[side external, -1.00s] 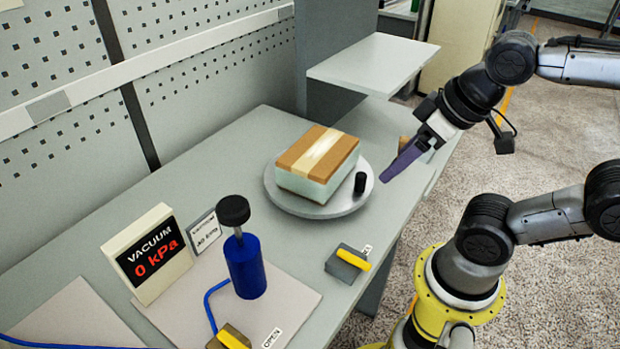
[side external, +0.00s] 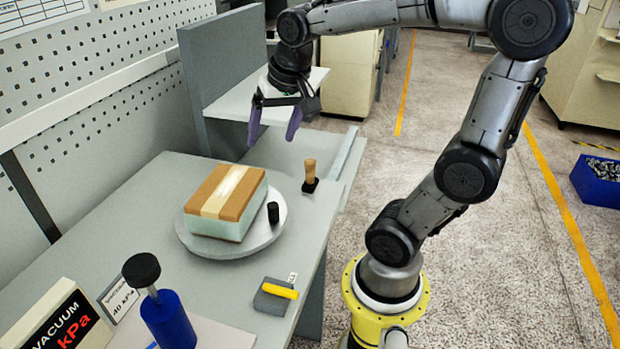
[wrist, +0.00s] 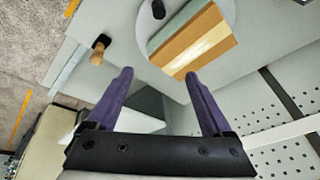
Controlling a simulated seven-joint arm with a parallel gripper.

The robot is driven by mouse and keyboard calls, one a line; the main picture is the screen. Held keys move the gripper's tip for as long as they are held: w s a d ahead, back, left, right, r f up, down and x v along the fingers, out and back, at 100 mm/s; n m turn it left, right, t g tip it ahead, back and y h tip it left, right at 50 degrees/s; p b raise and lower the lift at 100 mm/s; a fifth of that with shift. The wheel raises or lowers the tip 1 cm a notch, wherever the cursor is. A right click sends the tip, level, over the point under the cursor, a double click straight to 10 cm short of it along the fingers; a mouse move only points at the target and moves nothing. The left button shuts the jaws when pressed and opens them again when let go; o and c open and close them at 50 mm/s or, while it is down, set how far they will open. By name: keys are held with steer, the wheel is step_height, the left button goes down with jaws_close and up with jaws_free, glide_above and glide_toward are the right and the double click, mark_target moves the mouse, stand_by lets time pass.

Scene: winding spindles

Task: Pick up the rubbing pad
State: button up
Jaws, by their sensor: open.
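The likely rubbing pad (side external: 310,176) is a small upright tool with a wooden handle and a dark foot. It stands on the grey table behind and to the right of the round plate. It also shows in the wrist view (wrist: 98,51), left of my gripper's fingers. My gripper (side external: 273,140) points down with its two purple fingers apart and nothing between them. It is above the table's far part, up and left of the pad. In the wrist view the fingers (wrist: 159,73) are wide open, and the pad is outside the gap between them.
A round grey plate (side external: 276,235) carries a pale block with a brown, banded top (side external: 228,192) and a small black cylinder (side external: 273,212). A grey block with a yellow bar (side external: 276,295), a blue cylinder with a black knob (side external: 168,320) and a vacuum display (side external: 62,322) stand nearer.

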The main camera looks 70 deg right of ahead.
steer(key=w+d+f+m+g, duration=0.2)
steer(key=d+f+m, duration=0.2)
steer(key=d, duration=0.6)
steer(key=m+g, duration=0.2)
glide_above(309, 160)
steer(key=f, duration=0.3)
steer(key=a+f, duration=0.1)
steer(key=f, duration=0.6)
steer(key=d+f, duration=0.1)
steer(key=f, duration=0.2)
steer(key=shift+s+d+f, duration=0.1)
steer(key=shift+d+f, duration=0.05)
steer(key=shift+f, duration=1.2)
steer(key=shift+s+d+f, duration=0.1)
steer(key=shift+f, duration=1.25)
jaws_close()
